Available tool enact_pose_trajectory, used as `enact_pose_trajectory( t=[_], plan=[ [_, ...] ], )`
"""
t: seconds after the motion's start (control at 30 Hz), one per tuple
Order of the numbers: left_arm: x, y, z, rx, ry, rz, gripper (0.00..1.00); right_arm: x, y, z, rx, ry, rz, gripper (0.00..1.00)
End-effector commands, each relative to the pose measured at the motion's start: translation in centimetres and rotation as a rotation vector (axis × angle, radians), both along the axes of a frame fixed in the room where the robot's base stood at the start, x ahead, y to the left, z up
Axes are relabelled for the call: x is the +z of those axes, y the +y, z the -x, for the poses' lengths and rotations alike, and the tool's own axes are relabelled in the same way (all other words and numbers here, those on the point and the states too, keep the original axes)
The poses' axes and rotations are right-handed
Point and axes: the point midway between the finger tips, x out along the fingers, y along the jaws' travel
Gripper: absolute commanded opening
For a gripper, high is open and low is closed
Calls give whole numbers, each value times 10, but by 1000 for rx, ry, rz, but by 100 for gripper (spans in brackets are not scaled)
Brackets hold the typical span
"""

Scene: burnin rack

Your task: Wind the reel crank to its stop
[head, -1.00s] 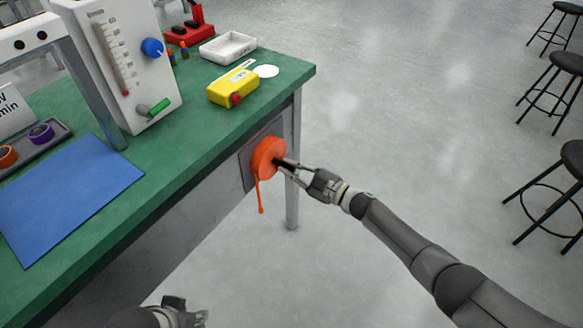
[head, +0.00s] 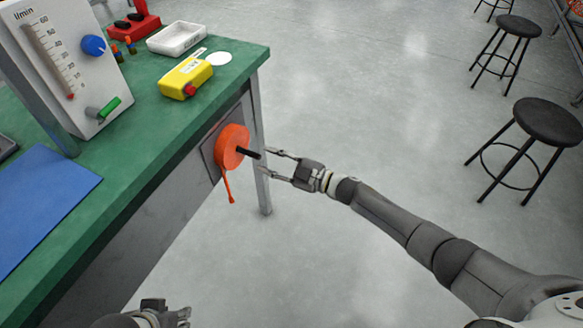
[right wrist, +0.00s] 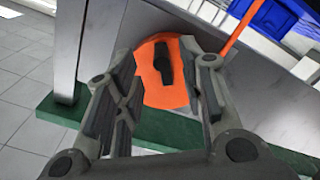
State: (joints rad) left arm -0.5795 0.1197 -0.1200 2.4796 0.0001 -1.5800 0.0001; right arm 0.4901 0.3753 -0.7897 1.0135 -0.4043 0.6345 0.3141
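The orange reel (head: 231,148) is mounted on a grey plate on the side of the green bench, with an orange cord or strap hanging below it. Its black crank handle (head: 249,153) sticks out toward the right. My right gripper (head: 268,163) is open, with its fingertips just right of the handle's end and apart from it. In the right wrist view the reel (right wrist: 157,88) and the black handle (right wrist: 163,62) lie between the two spread fingers. My left gripper (head: 170,314) is at the bottom left, away from the reel; its fingers are too small to judge.
The green bench (head: 150,128) carries a yellow box (head: 184,79), a white tray (head: 177,38), a flowmeter panel (head: 62,60) and a blue mat (head: 45,200). A bench leg (head: 262,190) stands behind my right gripper. Black stools (head: 546,122) stand at the right; the floor between is clear.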

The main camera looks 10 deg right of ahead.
Motion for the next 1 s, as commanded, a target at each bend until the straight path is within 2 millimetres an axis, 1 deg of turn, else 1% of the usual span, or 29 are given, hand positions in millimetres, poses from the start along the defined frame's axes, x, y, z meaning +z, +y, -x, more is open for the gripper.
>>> enact_pose_trajectory(
  t=[0.03,0.2,0.3,0.4,0.57,1.0],
  plan=[
    [0,0,0,0,0,0,34,-1,-11,8,-1,2,2,37],
    [0,0,0,0,0,0,34,-1,-38,28,0,1,2,37],
    [0,0,0,0,0,0,34,-1,-49,36,-1,2,2,37],
    [0,0,0,0,0,0,34,-1,-56,41,0,2,1,37],
    [0,0,0,0,0,0,34,0,-59,43,-1,1,0,37],
    [0,0,0,0,0,0,34,0,-59,43,-1,1,0,37]
  ],
)
